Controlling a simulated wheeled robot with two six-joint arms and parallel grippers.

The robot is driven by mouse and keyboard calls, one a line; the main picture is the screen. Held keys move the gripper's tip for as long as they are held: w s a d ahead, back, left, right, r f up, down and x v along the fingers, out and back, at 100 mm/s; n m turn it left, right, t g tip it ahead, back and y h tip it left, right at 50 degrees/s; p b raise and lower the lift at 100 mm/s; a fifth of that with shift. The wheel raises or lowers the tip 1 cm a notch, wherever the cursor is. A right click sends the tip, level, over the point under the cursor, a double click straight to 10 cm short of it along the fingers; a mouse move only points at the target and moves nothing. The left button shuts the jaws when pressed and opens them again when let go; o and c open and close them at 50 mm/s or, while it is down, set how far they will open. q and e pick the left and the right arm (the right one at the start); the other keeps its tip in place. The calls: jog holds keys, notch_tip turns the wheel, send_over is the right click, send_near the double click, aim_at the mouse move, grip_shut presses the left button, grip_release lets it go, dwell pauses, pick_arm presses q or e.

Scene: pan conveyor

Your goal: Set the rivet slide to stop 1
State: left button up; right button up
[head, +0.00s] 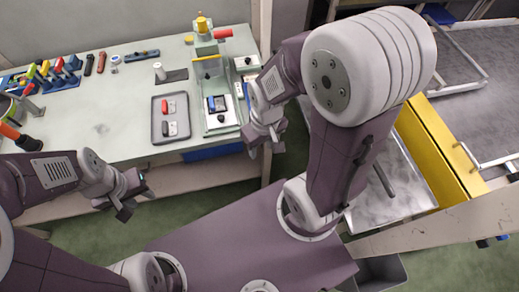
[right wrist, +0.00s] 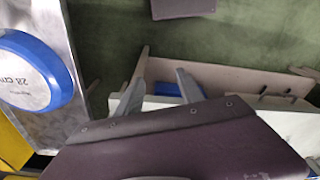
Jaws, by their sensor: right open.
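A pale green press (head: 210,90) with a red handle (head: 222,33) and a yellow knob on top stands at the bench's right end. A dark and blue piece (head: 217,104) lies on its base. I cannot clearly make out the rivet slide or its stop marks; small pale parts (head: 246,63) sit beside the press at the bench edge. My right gripper (head: 264,142) is empty and open, just off the bench's right front corner, apart from the press. Its fingers also show in the right wrist view (right wrist: 160,92). My left gripper (head: 132,196) is open and empty in front of the bench.
A grey tray (head: 155,128) with red and dark pieces lies left of the press. Tools and a blue rack (head: 50,82) are further left. A yellow-edged conveyor (head: 440,150) is at the right. A blue pan marked 28 cm (right wrist: 35,75) shows in the right wrist view.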

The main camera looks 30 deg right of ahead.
pick_arm(q)
jog(key=shift+w+d, duration=0.1)
jog(key=shift+w, duration=0.2)
jog(key=shift+s, duration=0.1)
